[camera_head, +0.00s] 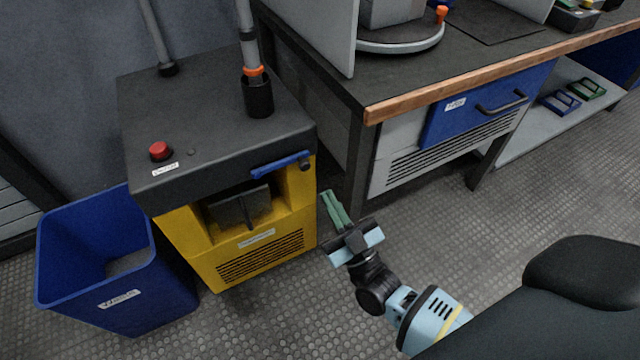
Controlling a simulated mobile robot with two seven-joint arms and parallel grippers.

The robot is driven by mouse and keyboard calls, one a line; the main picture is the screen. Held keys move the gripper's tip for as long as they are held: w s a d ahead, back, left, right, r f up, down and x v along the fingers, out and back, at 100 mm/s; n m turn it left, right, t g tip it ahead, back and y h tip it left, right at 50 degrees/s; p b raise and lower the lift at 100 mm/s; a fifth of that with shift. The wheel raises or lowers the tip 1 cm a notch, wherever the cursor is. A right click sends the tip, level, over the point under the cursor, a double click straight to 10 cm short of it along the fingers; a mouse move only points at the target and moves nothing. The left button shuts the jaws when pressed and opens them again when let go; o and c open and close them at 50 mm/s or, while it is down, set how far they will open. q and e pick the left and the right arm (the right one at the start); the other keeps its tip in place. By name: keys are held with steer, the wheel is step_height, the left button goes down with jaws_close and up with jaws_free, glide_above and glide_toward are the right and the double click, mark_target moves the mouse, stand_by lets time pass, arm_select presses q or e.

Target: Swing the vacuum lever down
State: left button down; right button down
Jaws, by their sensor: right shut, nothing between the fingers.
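The vacuum lever is a blue bar (280,164) on the front of the black-topped yellow machine (205,238). It lies roughly level, with a dark pivot at its right end near the machine's corner. My right gripper (331,203) is to the right of the machine, lower in the picture than the lever and apart from it. Its green fingers are shut together with nothing between them. They point up and to the left in the picture. My left gripper is not in the view.
A red button (160,151) and a grey hose in a black socket (258,96) are on the machine's top. A blue bin (150,285) stands at its left. A workbench with a wooden edge (470,78) and blue drawer (486,106) is at the right. The floor in front is clear.

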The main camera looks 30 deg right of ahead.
mark_target(309, 164)
steer(key=x, duration=0.9)
steer(key=shift+b, duration=0.4)
steer(key=f, duration=0.1)
steer(key=w+f+b, duration=0.1)
steer(key=f+b, duration=0.1)
steer(key=shift+w+d+f, duration=0.2)
steer(key=shift+d+f, duration=0.1)
steer(key=shift+f, duration=0.1)
